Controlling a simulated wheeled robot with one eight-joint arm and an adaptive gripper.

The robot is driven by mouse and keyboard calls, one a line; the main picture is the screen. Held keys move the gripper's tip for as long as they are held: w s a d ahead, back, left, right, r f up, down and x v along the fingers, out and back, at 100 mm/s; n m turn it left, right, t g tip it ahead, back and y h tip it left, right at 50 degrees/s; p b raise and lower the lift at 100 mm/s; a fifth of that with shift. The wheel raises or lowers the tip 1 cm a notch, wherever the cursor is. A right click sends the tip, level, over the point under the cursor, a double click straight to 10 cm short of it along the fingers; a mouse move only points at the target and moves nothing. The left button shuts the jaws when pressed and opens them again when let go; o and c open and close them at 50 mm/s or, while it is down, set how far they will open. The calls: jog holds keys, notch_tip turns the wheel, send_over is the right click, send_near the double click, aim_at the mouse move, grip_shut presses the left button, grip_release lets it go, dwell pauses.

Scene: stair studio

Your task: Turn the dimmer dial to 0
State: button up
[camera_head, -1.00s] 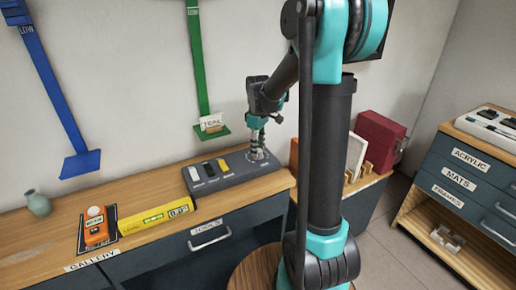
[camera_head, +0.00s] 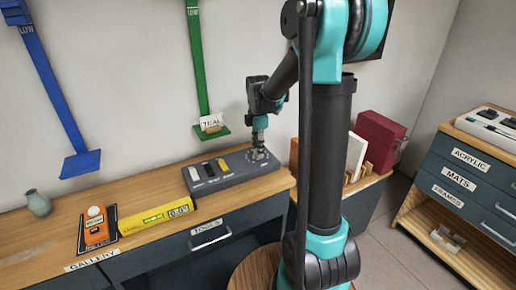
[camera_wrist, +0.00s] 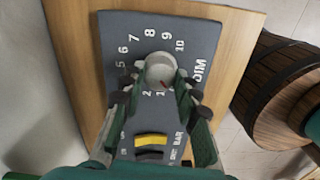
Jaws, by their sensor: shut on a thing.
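The dimmer dial (camera_wrist: 160,70) is a round pale knob on a dark grey panel (camera_wrist: 118,32) with white numbers around it and the word DIM at its right. My gripper (camera_wrist: 158,84) is shut on the dial, with a finger at each side. In the head view my gripper (camera_head: 259,145) reaches down onto the right end of the panel (camera_head: 232,176).
Slider switches (camera_head: 210,168), one yellow, sit left of the dial. A yellow level (camera_head: 155,217) and an orange device (camera_head: 96,228) lie farther left on the wooden counter. A green wall strip with a TEAL tag (camera_head: 212,121) hangs close behind. A barrel (camera_wrist: 275,80) stands beside the counter.

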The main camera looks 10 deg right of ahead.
jog(key=shift+n, duration=0.6)
jog(key=o, duration=1.2)
jog(key=shift+c, duration=0.2)
jog(key=shift+r, duration=0.1)
notch_tip(320, 180, up, 12)
